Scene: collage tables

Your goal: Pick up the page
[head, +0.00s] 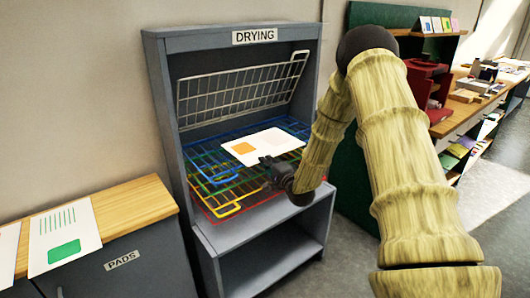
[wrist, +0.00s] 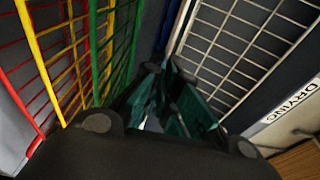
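A white page (head: 285,143) with an orange square and faint grey print is at the blue wire rack (head: 213,165) in the grey drying unit. It looks flat. My gripper (head: 265,172) is at the page's near right side, low over the coloured racks; I cannot tell whether it touches the page. In the wrist view my dark teal fingers (wrist: 172,108) lean close together, with a small pale patch between them. Whether they grip anything is unclear. The page cannot be made out clearly in the wrist view.
A white wire rack (head: 240,88) is tilted up above the page. Yellow and red racks lie below. The drying unit's frame (head: 160,120) encloses them. Another page (head: 63,235) with a green block lies on the PADS cabinet (head: 128,205). A cluttered bench (head: 470,110) stands right.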

